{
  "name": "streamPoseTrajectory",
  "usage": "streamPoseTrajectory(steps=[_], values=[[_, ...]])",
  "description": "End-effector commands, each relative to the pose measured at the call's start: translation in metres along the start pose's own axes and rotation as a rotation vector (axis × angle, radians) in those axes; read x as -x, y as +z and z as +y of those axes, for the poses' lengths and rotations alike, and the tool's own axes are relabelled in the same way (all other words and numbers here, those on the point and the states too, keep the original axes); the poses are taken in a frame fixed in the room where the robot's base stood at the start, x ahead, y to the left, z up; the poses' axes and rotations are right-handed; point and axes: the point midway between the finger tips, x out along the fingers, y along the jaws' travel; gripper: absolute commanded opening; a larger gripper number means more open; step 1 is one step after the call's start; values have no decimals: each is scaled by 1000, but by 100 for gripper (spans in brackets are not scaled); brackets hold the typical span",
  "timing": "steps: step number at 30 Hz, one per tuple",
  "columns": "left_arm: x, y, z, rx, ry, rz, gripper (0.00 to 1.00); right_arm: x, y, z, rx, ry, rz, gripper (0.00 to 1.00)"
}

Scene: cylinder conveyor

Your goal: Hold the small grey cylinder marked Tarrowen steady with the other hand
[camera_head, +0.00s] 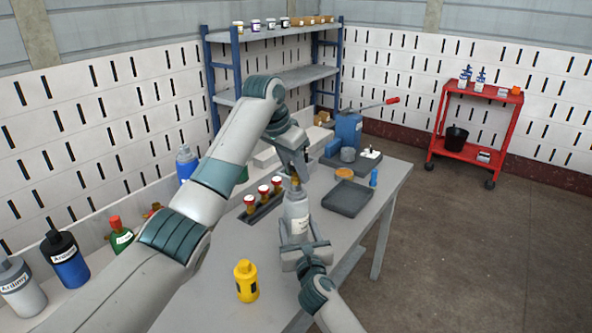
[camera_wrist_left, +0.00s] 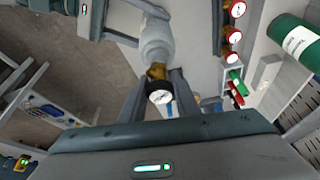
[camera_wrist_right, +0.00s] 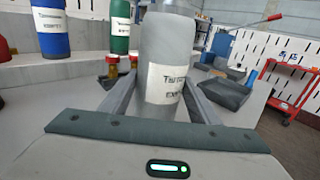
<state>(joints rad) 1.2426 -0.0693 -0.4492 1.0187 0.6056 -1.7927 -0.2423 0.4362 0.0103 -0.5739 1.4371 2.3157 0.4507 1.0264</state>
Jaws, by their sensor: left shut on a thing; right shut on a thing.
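The small grey cylinder (camera_head: 297,212) stands upright over the table. Its label reads "Tarr…" in the right wrist view (camera_wrist_right: 166,82); the rest is too blurred to read. My right gripper (camera_head: 302,240) is shut around its body from the near side, one finger on each side. A brass regulator (camera_wrist_left: 157,72) with a white-faced gauge is at the cylinder's neck. My left gripper (camera_head: 294,172) is shut on this regulator from above and beyond. Whether its thread is fully seated cannot be told.
A rack (camera_head: 262,208) with several red-rimmed gauges stands left of the cylinder. A dark tray (camera_head: 347,199) lies to the right. Other labelled cylinders, including a blue one (camera_head: 66,262), line the left ledge.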

Motion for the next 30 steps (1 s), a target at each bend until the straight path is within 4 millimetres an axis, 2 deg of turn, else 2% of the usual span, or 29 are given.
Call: streamPoseTrajectory(steps=[16,30], values=[[0,0,1,79,-33,-1,0,0,0,0,0,-1,1,29],[0,0,1,493,-204,-1,0,0,0,0,0,-1,1,29]])
